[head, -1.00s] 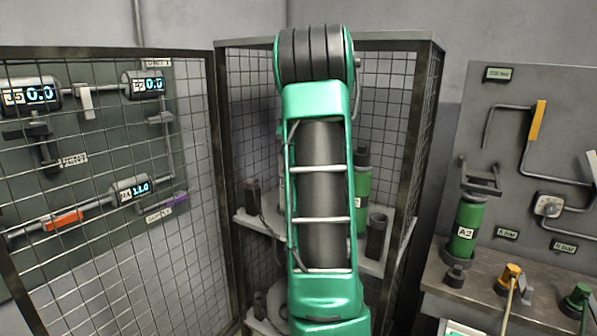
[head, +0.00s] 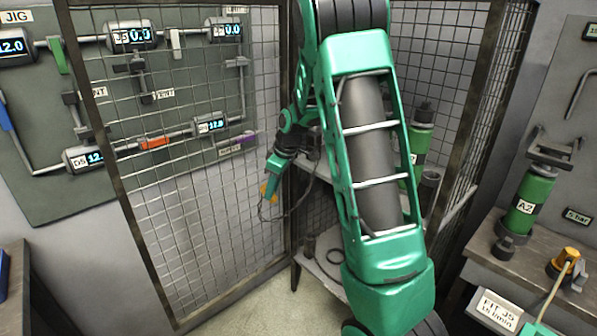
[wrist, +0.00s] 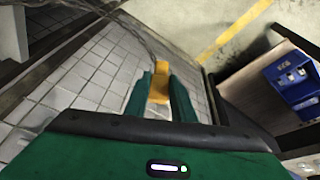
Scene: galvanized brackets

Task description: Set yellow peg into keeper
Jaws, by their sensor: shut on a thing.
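My gripper (head: 270,178) hangs in front of the mesh door, left of my upper arm in the head view. It is shut on a yellow peg (head: 265,190) that points downward. In the wrist view, the yellow peg (wrist: 159,82) sits between the two green fingers of my gripper (wrist: 158,90). A thin dark cord runs near the peg in both views. I cannot make out which thing is the keeper.
An open mesh door (head: 195,235) stands before a panel (head: 90,190) of gauges and pipes. A mesh cabinet with shelves (head: 335,262) is behind my arm. A bench (head: 500,265) stands right. The wrist view shows a blue crate (wrist: 292,80).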

